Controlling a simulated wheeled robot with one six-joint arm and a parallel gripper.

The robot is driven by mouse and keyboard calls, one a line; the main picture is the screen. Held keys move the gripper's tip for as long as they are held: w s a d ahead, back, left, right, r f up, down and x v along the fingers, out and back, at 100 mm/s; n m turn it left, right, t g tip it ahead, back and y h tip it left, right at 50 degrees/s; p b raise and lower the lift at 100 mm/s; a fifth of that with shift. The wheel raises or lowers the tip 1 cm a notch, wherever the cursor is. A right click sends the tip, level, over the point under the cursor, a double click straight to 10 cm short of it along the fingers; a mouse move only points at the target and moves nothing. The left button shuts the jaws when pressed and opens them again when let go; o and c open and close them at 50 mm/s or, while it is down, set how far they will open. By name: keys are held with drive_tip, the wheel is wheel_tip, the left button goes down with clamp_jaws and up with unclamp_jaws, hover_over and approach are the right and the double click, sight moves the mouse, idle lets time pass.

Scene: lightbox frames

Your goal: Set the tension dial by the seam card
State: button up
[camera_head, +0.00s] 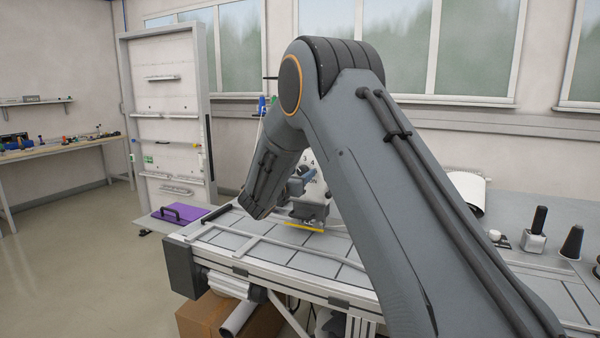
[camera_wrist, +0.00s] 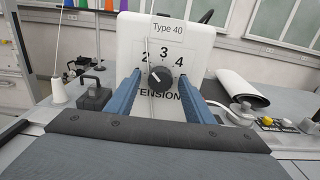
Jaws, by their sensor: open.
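In the wrist view, the tension dial (camera_wrist: 160,78) is a round black knob on a white housing (camera_wrist: 136,42), with 2, 3 and 4 around it and TENSION below. A pale mark on the knob seems to point up and left; its exact setting is too small to tell. A small card (camera_wrist: 168,27) reading "Type 40" is on the housing above the 3. My gripper (camera_wrist: 160,88) is open, its blue fingers left and right of the knob; I cannot tell if they touch it. In the head view, my arm partly hides the housing (camera_head: 318,160) and my gripper (camera_head: 308,196).
In the wrist view, a white thread cone (camera_wrist: 58,90) and a dark block (camera_wrist: 94,95) stand left. A white roll (camera_wrist: 240,88) lies right. In the head view, dark-handled tools (camera_head: 537,228) stand on the right of the bench and a purple case (camera_head: 180,215) is left.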

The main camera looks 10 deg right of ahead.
drive_tip(key=shift+w, duration=0.1)
drive_tip(key=c, duration=1)
drive_tip(key=shift+c, duration=0.2)
drive_tip(key=shift+f+m+b, duration=0.1)
drive_tip(key=shift+m+b, duration=0.3)
drive_tip(key=shift+b, duration=0.45)
drive_tip(key=m+b, duration=0.2)
drive_tip(key=b, duration=0.3)
drive_tip(key=shift+f, duration=0.15)
drive_tip(key=m+b, duration=0.4)
drive_tip(key=b, duration=0.4)
drive_tip(key=shift+m+b, duration=0.3)
drive_tip(key=shift+b, duration=0.1)
drive_tip(key=shift+m+b, duration=0.5)
drive_tip(key=shift+b, duration=0.55)
drive_tip(key=shift+r+m+b, duration=0.3)
drive_tip(key=shift+b, duration=0.1)
